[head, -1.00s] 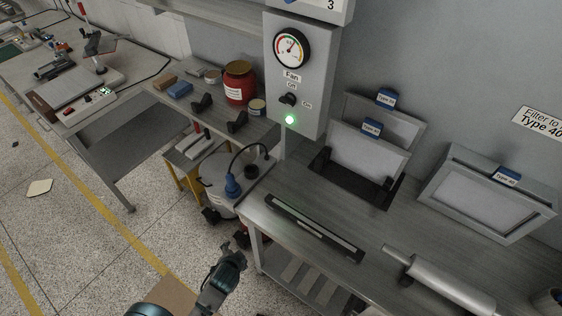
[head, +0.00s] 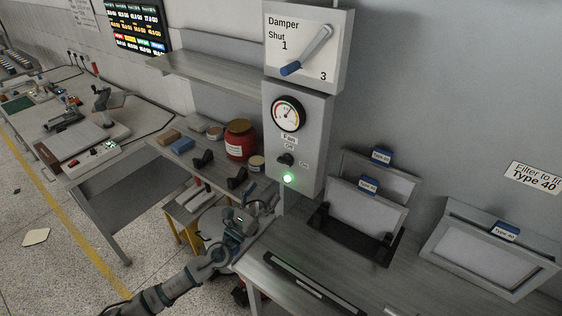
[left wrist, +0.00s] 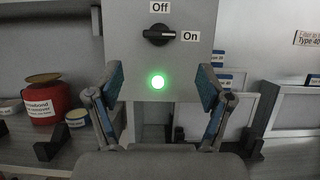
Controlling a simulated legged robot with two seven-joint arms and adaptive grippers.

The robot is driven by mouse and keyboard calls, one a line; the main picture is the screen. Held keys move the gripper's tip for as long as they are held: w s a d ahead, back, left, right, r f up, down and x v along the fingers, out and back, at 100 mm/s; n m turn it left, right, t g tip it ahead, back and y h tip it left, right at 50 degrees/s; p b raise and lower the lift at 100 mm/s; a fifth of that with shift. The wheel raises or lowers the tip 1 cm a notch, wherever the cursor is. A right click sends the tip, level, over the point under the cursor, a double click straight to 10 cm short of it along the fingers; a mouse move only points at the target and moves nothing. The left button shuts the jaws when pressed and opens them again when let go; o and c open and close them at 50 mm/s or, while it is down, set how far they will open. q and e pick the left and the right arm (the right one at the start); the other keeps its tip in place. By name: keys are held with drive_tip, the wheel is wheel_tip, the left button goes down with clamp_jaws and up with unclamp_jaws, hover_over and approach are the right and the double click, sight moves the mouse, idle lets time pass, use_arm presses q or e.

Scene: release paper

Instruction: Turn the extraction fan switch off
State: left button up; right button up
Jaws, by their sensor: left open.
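The fan switch is a black knob (head: 285,159) on a grey wall box, with "Off" above it and "On" to its right. In the left wrist view the knob (left wrist: 159,36) lies roughly level, along the line of the "On" label. The green lamp (head: 288,178) below it is lit, and it also shows in the left wrist view (left wrist: 157,82). My left gripper (head: 262,204) is open and empty, below the box in the head view. In the left wrist view its fingers (left wrist: 161,85) stand either side of the lamp, below the knob. My right gripper is out of view.
A dial gauge (head: 288,114) sits above the knob, and a damper panel with a blue-handled lever (head: 306,51) above that. A red jar (head: 240,140) stands on the bench to the left. Framed filters (head: 367,207) stand on the right bench.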

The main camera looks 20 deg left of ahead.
sight(286, 161)
use_arm(q)
drive_tip(key=p+x, duration=0.2)
drive_tip(key=x, duration=0.8)
drive_tip(key=shift+w+r, duration=0.15)
drive_tip(key=shift+w, duration=0.1)
drive_tip(key=shift+d, duration=0.1)
drive_tip(key=c, duration=0.9)
drive_tip(key=shift+c, duration=1.3)
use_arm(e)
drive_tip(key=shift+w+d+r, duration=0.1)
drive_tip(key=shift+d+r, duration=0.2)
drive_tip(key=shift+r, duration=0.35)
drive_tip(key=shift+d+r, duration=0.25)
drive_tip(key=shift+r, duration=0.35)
